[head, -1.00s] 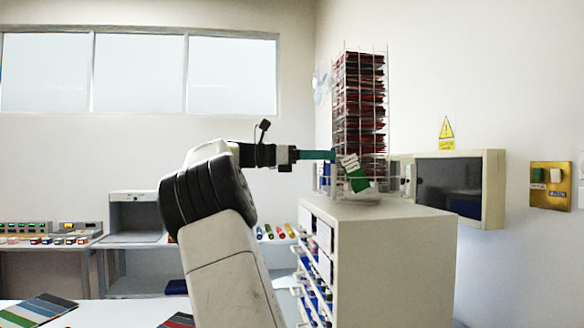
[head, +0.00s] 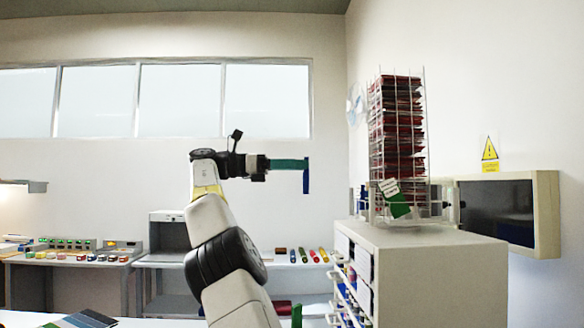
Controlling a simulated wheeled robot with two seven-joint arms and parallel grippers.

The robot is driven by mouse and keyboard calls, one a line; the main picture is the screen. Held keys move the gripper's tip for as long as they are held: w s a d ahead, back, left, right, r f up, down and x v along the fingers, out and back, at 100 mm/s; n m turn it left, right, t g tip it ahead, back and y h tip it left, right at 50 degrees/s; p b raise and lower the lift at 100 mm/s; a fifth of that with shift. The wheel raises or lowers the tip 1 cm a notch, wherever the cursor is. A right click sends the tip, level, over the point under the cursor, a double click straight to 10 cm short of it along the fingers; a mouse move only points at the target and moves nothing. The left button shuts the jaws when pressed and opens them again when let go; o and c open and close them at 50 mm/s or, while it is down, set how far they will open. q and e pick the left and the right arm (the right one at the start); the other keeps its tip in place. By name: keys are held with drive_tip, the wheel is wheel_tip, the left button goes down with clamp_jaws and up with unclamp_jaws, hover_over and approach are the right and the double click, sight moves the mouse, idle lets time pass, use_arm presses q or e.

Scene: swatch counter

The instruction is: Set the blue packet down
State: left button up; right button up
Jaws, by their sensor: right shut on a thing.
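My right gripper (head: 302,164) is raised in the middle of the head view, with its teal fingers pointing right. It is shut on the blue packet (head: 306,180), a thin dark blue piece that hangs upright at the fingertips. The packet is in the air, apart from the wire rack (head: 424,135) to its right. The rack stands on a white drawer cabinet (head: 440,270) and holds a tall stack of dark red packets (head: 397,120). My left gripper does not show.
A green and white tag (head: 396,200) hangs on the rack's front. A dark-screened box (head: 497,213) is on the right wall. Back benches hold a grey open box (head: 170,232) and several coloured rolls (head: 313,256). Colour swatches (head: 85,319) lie on a white surface at lower left.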

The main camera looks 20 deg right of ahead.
drive_tip(key=shift+w+a+f, duration=0.15)
drive_tip(key=shift+w+a, duration=0.05)
drive_tip(key=shift+a, duration=0.5)
